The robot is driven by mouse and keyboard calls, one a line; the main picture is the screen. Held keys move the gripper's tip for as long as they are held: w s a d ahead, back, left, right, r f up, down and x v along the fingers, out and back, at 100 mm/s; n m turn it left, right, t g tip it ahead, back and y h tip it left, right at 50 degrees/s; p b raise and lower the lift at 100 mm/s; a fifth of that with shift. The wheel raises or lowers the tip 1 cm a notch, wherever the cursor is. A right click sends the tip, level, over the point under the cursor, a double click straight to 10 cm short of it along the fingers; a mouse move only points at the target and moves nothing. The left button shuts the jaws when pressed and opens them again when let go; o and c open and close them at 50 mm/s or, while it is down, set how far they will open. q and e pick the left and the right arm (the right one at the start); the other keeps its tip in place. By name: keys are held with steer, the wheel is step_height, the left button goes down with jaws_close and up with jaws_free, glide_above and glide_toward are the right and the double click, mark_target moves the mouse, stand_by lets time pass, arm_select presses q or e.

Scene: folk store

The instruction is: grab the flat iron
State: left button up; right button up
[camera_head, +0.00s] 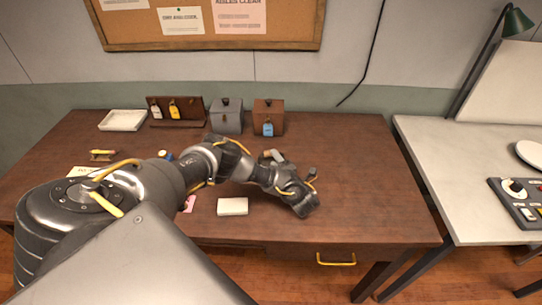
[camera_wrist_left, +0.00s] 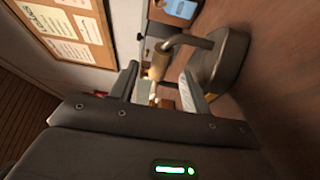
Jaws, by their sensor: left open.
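The flat iron (camera_wrist_left: 222,62) stands on the table in the left wrist view, with a dark metal body and a pale wooden handle (camera_wrist_left: 165,58). In the head view only a small part of the iron (camera_head: 274,156) shows behind my left arm. My left gripper (camera_head: 293,178) is low over the table, close to the iron. In the left wrist view its two fingers (camera_wrist_left: 157,84) are apart, with the handle ahead of the gap. I see no grip on it. My right gripper is out of view.
A grey box (camera_head: 226,117) and a brown box (camera_head: 268,118) with a blue tag stand behind the iron. A white block (camera_head: 232,207) lies in front of my arm. A white tray (camera_head: 122,120) and a tag rack (camera_head: 177,111) are at back left. The table's right side is clear.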

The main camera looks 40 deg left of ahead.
mark_target(271, 160)
arm_select(q)
steer(key=shift+w+a+f+b, duration=0.2)
steer(key=shift+w+a+b, duration=0.1)
steer(key=shift+a+b, duration=0.25)
steer(key=shift+w+a+f+b, duration=0.15)
steer(key=shift+w+a+b, duration=0.15)
steer(key=shift+b, duration=0.35)
steer(key=shift+w+a+r+p, duration=0.2)
steer(key=shift+a+r+p, duration=0.05)
steer(key=shift+a, duration=0.25)
steer(key=shift+w+a+r+p, duration=0.15)
steer(key=shift+a+r+p, duration=0.1)
steer(key=shift+a, duration=0.35)
steer(key=shift+f, duration=0.1)
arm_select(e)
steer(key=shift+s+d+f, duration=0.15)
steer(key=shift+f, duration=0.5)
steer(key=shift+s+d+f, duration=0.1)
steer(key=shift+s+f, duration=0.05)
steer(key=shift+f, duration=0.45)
arm_select(q)
jaws_close()
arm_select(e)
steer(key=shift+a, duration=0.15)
arm_select(q)
steer(key=shift+w, duration=0.1)
